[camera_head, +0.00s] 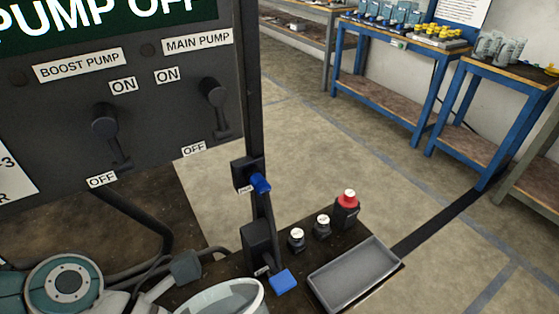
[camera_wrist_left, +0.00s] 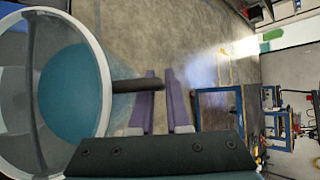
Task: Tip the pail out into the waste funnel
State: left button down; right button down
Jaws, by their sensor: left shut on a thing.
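The pail (camera_wrist_left: 103,62) fills the left of the left wrist view, with a white rim, clear grey wall and teal liquid (camera_wrist_left: 72,100) inside. Its dark handle (camera_wrist_left: 137,86) sticks out toward my left gripper (camera_wrist_left: 162,78), whose purple fingers are shut on it. In the head view a white-rimmed vessel, which looks like the same pail (camera_head: 228,284), is cut off by the bottom edge. The left fingers do not show there. I cannot make out the waste funnel in either view. My right gripper is not in view.
A pump panel (camera_head: 150,110) with two black switches stands at left. Right of it are blue-handled valves (camera_head: 283,281), two small dark bottles (camera_head: 297,240), a red-capped bottle (camera_head: 347,207) and an empty grey tray (camera_head: 355,273). Blue benches (camera_head: 385,90) stand behind open floor.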

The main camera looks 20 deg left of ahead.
pick_arm(q)
jog(key=shift+w+a+r+n+g+h+b, duration=0.35)
jog(key=shift+w+a+h+b, duration=0.35)
jog(key=shift+b, duration=0.65)
jog(key=shift+w+a+n+g+h+b, duration=0.35)
jog(key=shift+w+a+h+b, duration=0.4)
jog(key=shift+b, duration=1.1)
jog(key=shift+w+a+f+n+g+h+b, duration=0.15)
jog(key=shift+w+a+h+b, duration=0.25)
jog(key=shift+b, duration=0.6)
jog(key=shift+w+a+f+n+g+h+b, duration=0.2)
jog(key=shift+a+b, duration=0.3)
jog(key=shift+b, duration=0.45)
jog(key=shift+w+a+f+n+g+h+b, duration=0.15)
jog(key=shift+w+a+f+n+h+b, duration=0.3)
jog(key=shift+b, duration=1.15)
jog(key=shift+w+a+n+g+h+b, duration=0.15)
jog(key=shift+w+a+h+b, duration=0.55)
jog(key=shift+b, duration=0.95)
jog(key=shift+w+a+f+n+g+h+b, duration=0.2)
jog(key=shift+w+a+b, duration=0.4)
jog(key=shift+b, duration=1)
jog(key=shift+s+a, duration=0.1)
jog(key=shift+a, duration=0.1)
